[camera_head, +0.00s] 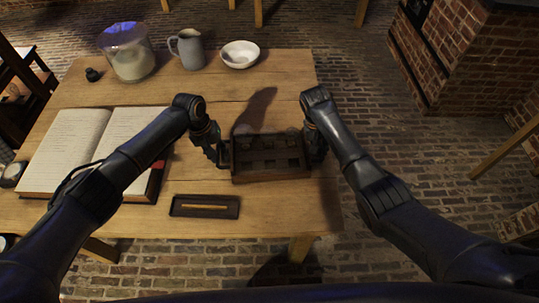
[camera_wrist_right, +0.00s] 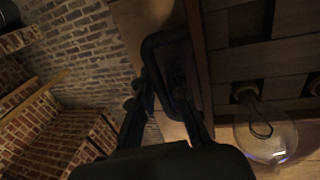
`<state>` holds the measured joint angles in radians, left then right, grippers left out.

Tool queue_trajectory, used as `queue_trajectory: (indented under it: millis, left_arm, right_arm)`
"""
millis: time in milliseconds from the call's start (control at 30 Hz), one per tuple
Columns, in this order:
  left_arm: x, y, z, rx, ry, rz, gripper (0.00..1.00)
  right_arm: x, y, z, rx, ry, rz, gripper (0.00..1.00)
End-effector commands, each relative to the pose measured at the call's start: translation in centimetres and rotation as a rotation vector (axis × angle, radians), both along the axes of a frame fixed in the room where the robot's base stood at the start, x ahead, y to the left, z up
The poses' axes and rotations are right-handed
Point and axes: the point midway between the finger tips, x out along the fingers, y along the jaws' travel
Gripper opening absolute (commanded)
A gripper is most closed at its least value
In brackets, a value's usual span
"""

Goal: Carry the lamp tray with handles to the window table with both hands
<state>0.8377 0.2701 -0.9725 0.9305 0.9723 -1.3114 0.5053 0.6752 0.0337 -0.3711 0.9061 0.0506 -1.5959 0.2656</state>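The lamp tray (camera_head: 271,176) is a dark wooden tray with compartments, resting near the table's right side. My left gripper (camera_head: 222,154) is at its left end, and my right gripper (camera_head: 314,150) at its right end. In the right wrist view the black handle (camera_wrist_right: 152,50) stands out from the tray's side wall (camera_wrist_right: 197,70). The right fingers (camera_wrist_right: 163,92) lie on either side of the handle bar, apart from each other. A clear glass bulb (camera_wrist_right: 266,136) shows in the tray. The left fingertips and left handle are too dark and small to read.
On the wooden table (camera_head: 255,218) lie an open book (camera_head: 70,145) at left and a small dark pen tray (camera_head: 204,206) in front. A glass jar (camera_head: 131,55), grey jug (camera_head: 188,50) and white bowl (camera_head: 240,54) stand behind. Brick floor (camera_head: 410,155) is open to the right.

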Motion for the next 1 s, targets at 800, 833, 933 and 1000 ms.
queue_trajectory:
  millis: [800,833,933,1000]
  left_arm:
    - [0.1,0.1,1.9,0.0,-0.002,0.001,0.0]
    - [0.1,0.1,2.2,0.0,-0.002,0.001,0.0]
    - [0.1,0.1,3.2,0.0,-0.002,0.001,0.0]
    - [0.1,0.1,3.9,0.0,-0.001,0.001,0.0]
  right_arm:
    - [0.1,0.0,1.9,-0.001,-0.002,-0.001,0.0]
    - [0.1,0.0,2.2,-0.001,-0.002,-0.001,0.0]
    - [0.1,0.0,3.2,-0.001,-0.002,-0.001,0.0]
    - [0.1,0.0,3.9,-0.001,-0.002,-0.001,0.0]
